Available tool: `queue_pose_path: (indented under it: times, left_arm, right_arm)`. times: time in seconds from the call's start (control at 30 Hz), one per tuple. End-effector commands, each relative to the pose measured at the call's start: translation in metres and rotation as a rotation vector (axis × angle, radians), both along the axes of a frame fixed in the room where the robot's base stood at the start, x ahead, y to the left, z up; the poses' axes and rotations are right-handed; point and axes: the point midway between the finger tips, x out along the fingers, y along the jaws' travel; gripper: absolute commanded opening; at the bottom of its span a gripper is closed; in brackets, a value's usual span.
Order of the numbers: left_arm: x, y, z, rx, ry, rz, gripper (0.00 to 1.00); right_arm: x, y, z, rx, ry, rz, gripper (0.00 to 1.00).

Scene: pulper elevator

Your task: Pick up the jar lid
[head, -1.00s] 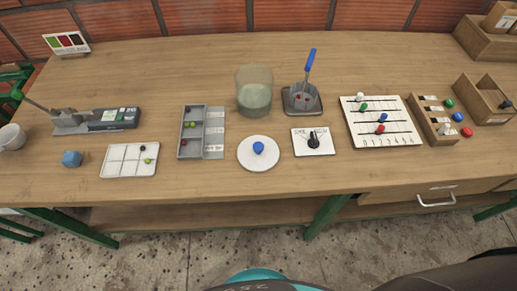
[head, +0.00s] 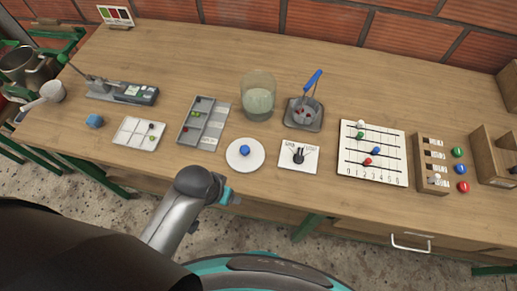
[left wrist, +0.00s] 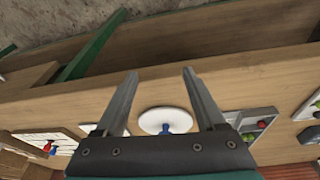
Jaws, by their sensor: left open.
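The jar lid (head: 235,163) is a white round disc with a blue knob (head: 245,150), lying flat on the workbench. It also shows in the left wrist view (left wrist: 152,119), framed between the fingers and apart from them. The clear jar (head: 257,92) stands open behind the lid, with pale contents. My left gripper (left wrist: 159,72) is open and empty. In the head view my left arm (head: 190,200) reaches to the bench's front edge, short of the lid; its fingers cannot be made out there. My right gripper is not in view.
Left of the lid are a grey compartment tray (head: 190,120) and a white tray (head: 128,140). Right are a dial card (head: 290,165), a grey holder with a blue-handled tool (head: 312,82), and a bead board (head: 350,172). The bench front edge lies between my arm and the lid.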

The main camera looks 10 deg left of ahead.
Motion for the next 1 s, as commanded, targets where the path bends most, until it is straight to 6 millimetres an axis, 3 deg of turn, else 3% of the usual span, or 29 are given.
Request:
queue_pose_path:
  times: [0.03,0.3,0.6,0.8,1.0]
  left_arm:
    - [0.015,-0.006,0.006,-0.016,0.001,0.001,0.72]
    - [0.069,-0.036,0.050,-0.078,0.059,0.017,0.72]
    - [0.120,-0.042,0.124,-0.027,0.169,0.058,0.72]
    - [0.136,-0.031,0.161,0.042,0.218,0.100,0.72]
    - [0.139,-0.026,0.167,0.070,0.238,0.122,0.72]
  right_arm:
    - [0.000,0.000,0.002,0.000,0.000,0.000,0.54]
    - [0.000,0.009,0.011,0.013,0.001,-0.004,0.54]
    - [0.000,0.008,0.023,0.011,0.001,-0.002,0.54]
    - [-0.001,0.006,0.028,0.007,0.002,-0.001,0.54]
    - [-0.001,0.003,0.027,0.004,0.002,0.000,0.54]
